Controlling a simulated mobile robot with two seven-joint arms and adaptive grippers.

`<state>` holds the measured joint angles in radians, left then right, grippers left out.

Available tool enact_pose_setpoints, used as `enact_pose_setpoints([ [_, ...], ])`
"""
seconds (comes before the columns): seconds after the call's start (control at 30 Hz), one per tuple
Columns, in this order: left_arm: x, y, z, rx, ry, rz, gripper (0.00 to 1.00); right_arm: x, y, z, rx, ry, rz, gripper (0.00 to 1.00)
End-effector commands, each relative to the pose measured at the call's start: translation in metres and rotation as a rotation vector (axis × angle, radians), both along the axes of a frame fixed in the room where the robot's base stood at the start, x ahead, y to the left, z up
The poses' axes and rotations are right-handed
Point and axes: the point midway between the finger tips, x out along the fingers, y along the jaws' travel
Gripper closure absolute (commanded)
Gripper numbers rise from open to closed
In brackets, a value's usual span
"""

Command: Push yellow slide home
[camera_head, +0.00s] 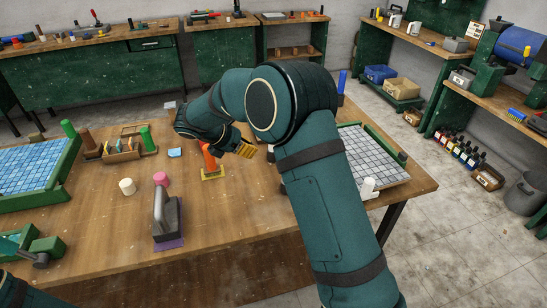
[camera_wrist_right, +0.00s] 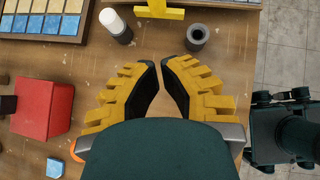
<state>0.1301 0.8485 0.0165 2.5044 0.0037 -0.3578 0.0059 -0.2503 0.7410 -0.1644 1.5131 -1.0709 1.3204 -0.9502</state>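In the right wrist view a flat yellow T-shaped piece (camera_wrist_right: 160,12) lies at the top edge, partly cut off, ahead of my right gripper and apart from it. In the head view a yellow base (camera_head: 212,173) with an orange upright handle (camera_head: 208,157) stands on the table. I cannot tell which yellow piece is the slide. My right gripper (camera_wrist_right: 160,72) has yellow ridged fingers with the tips close together, only a narrow gap and nothing held. In the head view the right gripper (camera_head: 247,151) is just right of the orange handle.
A white-topped cylinder (camera_wrist_right: 115,25) and a hollow grey cylinder (camera_wrist_right: 197,37) stand ahead of the right gripper. A red block (camera_wrist_right: 42,108) is to its left. A tile tray (camera_head: 385,150) sits at the table's right. A grey-handled block (camera_head: 166,215) stands in front.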

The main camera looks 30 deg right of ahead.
Motion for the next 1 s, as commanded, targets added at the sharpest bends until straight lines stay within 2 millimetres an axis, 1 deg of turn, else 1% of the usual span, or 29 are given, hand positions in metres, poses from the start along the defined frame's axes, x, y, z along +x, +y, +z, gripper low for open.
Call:
enact_pose_setpoints([
  [0.03, 0.0, 0.0, -0.007, 0.0, 0.001, -0.001, 0.53, 0.0, 0.0, -0.007, 0.0, 0.0, 0.0, 1.0],
  [0.1, 0.0, -0.001, -0.009, 0.0, 0.001, -0.003, 0.53, 0.0, 0.0, -0.009, 0.0, 0.0, 0.0, 1.0],
  [0.47, 0.0, -0.001, -0.009, 0.0, 0.002, -0.004, 0.53, 0.0, 0.0, -0.009, 0.002, 0.001, -0.001, 1.0],
  [0.63, 0.0, -0.001, -0.01, 0.0, 0.002, -0.004, 0.53, 0.0, -0.004, -0.014, 0.002, 0.001, -0.001, 1.0],
  [0.77, -0.001, -0.001, -0.013, 0.0, 0.004, -0.005, 0.53, 0.0, -0.016, -0.027, 0.001, 0.004, -0.004, 1.0],
  [1.0, -0.004, -0.001, -0.021, -0.002, 0.009, -0.009, 0.53, 0.001, -0.049, -0.06, 0.001, 0.002, -0.004, 1.0],
])
